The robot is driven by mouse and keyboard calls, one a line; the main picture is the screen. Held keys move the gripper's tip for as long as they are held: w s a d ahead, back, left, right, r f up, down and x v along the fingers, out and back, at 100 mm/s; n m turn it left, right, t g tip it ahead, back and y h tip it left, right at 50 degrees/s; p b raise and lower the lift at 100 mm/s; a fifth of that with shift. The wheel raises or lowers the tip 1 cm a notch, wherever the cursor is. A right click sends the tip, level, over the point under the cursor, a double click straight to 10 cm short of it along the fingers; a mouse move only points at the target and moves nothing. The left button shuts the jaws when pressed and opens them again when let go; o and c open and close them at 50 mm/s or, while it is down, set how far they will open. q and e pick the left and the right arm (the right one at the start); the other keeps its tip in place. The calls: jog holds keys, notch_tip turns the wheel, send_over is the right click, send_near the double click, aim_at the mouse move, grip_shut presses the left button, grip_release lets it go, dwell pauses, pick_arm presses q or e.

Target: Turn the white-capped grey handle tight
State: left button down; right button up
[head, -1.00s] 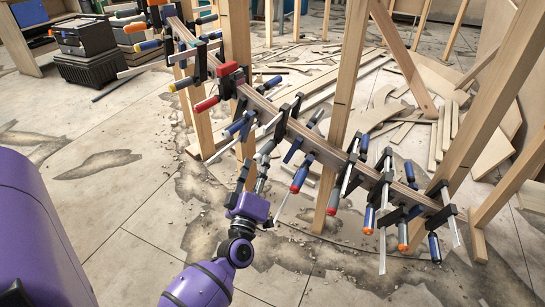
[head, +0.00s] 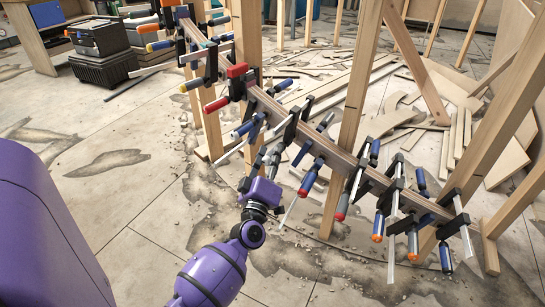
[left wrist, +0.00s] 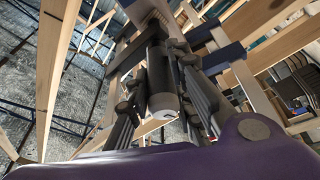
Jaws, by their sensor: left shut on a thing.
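The grey handle (left wrist: 162,88) with its white cap (left wrist: 163,106) stands between my left gripper's fingers in the left wrist view, its cap end towards the camera. My left gripper (left wrist: 164,104) is shut on this handle, one dark finger on each side. In the head view my left gripper (head: 272,158) reaches up to a clamp on the slanting wooden stringer (head: 335,152), and the handle is mostly hidden by the fingers and too small to make out. My right gripper is not in view.
Several clamps line the stringer, among them a red one (head: 237,72) to the upper left and orange-capped handles (head: 378,225) to the right. Upright wooden posts (head: 352,115) stand close by. Loose boards (head: 455,140) lie behind.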

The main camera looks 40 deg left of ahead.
pick_arm(q)
jog(key=shift+d+m, duration=0.1)
jog(key=shift+m, duration=0.2)
jog(key=m+t+h, duration=0.1)
jog(key=m, duration=0.2)
jog(key=shift+m+t, duration=0.3)
jog(key=shift+t, duration=0.1)
jog(key=m+h, duration=0.1)
jog(key=m, duration=0.2)
jog(key=m+t+h, duration=0.1)
jog(key=m+h, duration=0.1)
jog(key=m, duration=0.1)
jog(key=shift+f+m+t+h, duration=0.1)
jog(key=shift+m+t+h, duration=0.2)
jog(key=m+h, duration=0.2)
jog(key=m, duration=0.2)
jog(key=m+h, duration=0.2)
jog(key=m, duration=0.2)
jog(key=shift+f+m+h+p, duration=0.1)
jog(key=shift+m+h+p, duration=0.25)
jog(key=shift+m+h, duration=0.65)
jog(key=shift+f+m+h+p, duration=0.1)
jog(key=shift+m+h+p, duration=0.25)
jog(key=shift+m, duration=1.25)
jog(key=c, duration=1.6)
grip_release()
jog(key=shift+r, duration=0.1)
